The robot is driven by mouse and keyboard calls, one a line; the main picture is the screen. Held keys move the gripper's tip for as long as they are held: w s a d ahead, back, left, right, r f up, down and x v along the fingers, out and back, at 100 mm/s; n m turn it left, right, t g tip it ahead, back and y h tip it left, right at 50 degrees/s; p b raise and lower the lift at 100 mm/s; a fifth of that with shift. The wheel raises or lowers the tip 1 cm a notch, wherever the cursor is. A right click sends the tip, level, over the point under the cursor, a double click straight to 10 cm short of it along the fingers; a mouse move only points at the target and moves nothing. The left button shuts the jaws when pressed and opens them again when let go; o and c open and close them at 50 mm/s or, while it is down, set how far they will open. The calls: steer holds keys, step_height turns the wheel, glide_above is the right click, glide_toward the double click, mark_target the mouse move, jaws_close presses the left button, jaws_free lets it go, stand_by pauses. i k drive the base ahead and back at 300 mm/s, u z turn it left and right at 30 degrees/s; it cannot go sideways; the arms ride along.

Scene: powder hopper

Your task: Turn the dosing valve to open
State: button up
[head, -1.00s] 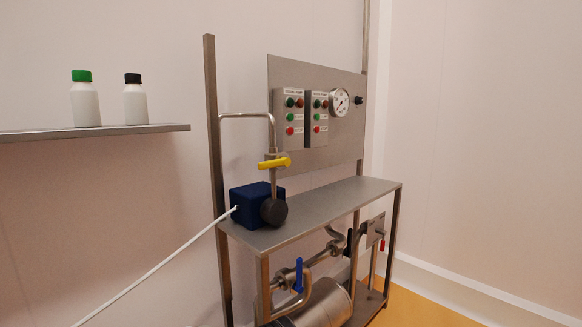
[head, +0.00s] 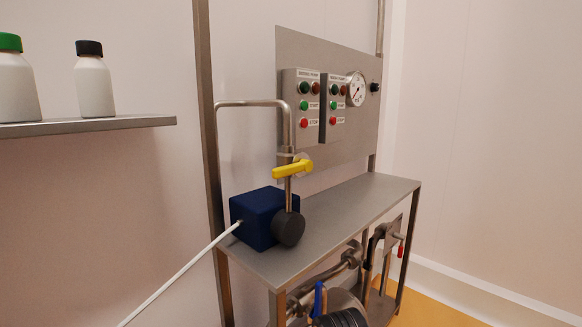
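A valve with a yellow lever (head: 290,171) sits on the thin bent steel pipe (head: 250,104) above the bench shelf. The lever lies roughly level, across the upright pipe. My gripper is not in view.
A blue box (head: 262,217) with a white line running from it and a dark round knob (head: 288,229) stand on the steel shelf (head: 365,205). Behind are a panel with buttons and a gauge (head: 356,89). A wall shelf (head: 90,127) at left holds two bottles. The floor at right is clear.

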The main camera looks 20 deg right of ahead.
mark_target(307, 166)
steer(key=u, duration=1.55)
steer(key=k, duration=0.45)
steer(key=z, duration=0.3)
